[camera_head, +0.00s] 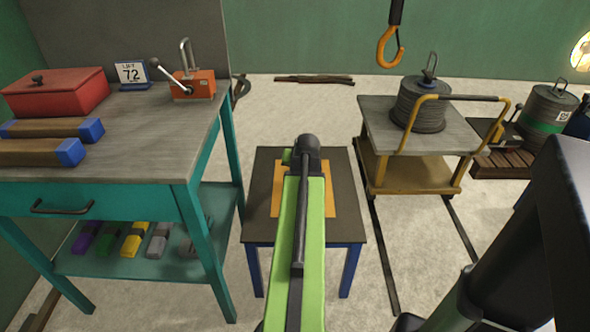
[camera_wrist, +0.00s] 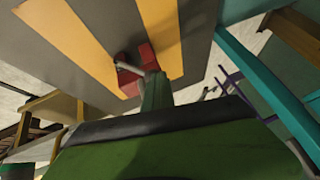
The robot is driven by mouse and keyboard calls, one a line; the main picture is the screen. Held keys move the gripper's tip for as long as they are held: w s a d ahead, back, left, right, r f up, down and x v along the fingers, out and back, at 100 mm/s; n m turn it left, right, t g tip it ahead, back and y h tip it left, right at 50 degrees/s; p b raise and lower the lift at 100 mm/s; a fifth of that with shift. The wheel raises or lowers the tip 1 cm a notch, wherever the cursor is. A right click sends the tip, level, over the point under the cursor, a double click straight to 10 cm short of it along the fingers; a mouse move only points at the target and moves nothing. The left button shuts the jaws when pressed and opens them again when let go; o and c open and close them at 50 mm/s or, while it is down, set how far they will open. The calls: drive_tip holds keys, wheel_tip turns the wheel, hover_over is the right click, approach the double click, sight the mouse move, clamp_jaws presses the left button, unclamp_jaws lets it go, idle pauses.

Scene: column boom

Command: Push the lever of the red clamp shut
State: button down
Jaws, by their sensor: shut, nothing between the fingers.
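In the wrist view, the red clamp (camera_wrist: 146,58) sits on the small dark table (camera_wrist: 85,38) with orange-yellow bands. A short grey lever (camera_wrist: 128,68) sticks out from the clamp to the left. My gripper (camera_wrist: 156,78) is shut and empty, its narrow green end close in front of the clamp. I cannot tell whether it touches the clamp or lever. In the head view, my green arm reaches over the small table (camera_head: 257,225) with its orange square (camera_head: 347,195). The arm hides the clamp there, and the fingertips are not clear.
A teal workbench (camera_head: 133,138) stands left, bearing a red box (camera_head: 57,95), wooden bars (camera_head: 42,152) and an orange device with a lever (camera_head: 192,88). A yellow cart (camera_head: 415,178) with a cable reel (camera_head: 416,108) stands right. A hook (camera_head: 388,48) hangs above the back floor.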

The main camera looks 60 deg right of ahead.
drive_tip(key=shift+s+d, duration=0.15)
drive_tip(key=shift+s, duration=0.15)
